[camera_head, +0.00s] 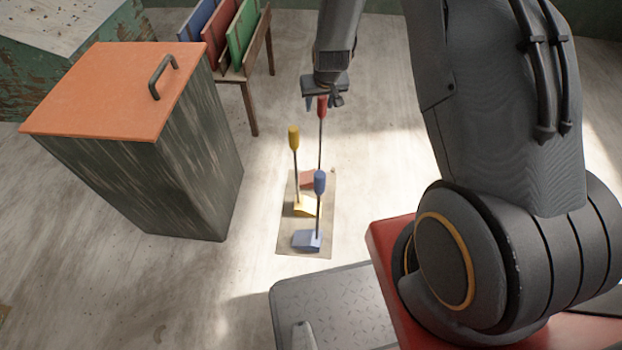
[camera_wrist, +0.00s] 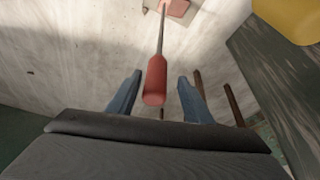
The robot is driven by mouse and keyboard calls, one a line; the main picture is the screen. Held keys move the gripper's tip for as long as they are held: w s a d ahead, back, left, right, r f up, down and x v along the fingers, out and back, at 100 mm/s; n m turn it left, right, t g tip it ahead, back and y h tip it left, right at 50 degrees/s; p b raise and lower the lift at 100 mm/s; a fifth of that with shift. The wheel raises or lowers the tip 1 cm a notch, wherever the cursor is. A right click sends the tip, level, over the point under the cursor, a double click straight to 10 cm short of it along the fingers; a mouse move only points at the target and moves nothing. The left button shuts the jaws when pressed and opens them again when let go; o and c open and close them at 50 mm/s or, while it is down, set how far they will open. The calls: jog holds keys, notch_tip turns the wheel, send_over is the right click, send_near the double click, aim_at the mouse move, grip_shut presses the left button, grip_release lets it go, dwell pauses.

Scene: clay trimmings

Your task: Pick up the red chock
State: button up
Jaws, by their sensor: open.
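The red chock (camera_head: 307,181) stands at the far end of a mat (camera_head: 287,238) on the floor, with a thin upright rod and a red handle (camera_head: 322,107) on top. In the wrist view the red handle (camera_wrist: 156,82) lies between the fingertips, and the chock's base (camera_wrist: 177,8) shows at the top edge. My gripper (camera_head: 322,101) is open around or just above the handle's top; its fingers also show in the wrist view (camera_wrist: 158,92), with gaps on both sides of the handle.
A yellow chock (camera_head: 305,207) and a blue chock (camera_head: 307,240) with upright handles stand nearer on the mat. A bin with an orange lid (camera_head: 110,90) stands to the left. A rack of coloured boards (camera_head: 241,35) is behind. Floor right of the mat is clear.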

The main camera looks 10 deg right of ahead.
jog(key=x, duration=0.2)
jog(key=b+x, duration=0.1)
jog(key=x, duration=0.1)
jog(key=s+x, duration=0.1)
jog(key=x, duration=0.1)
jog(key=shift+w+d+f, duration=0.1)
jog(key=shift+d+f, duration=0.2)
jog(key=shift+d, duration=0.05)
jog(key=shift+r, duration=0.1)
jog(key=c, duration=1.1)
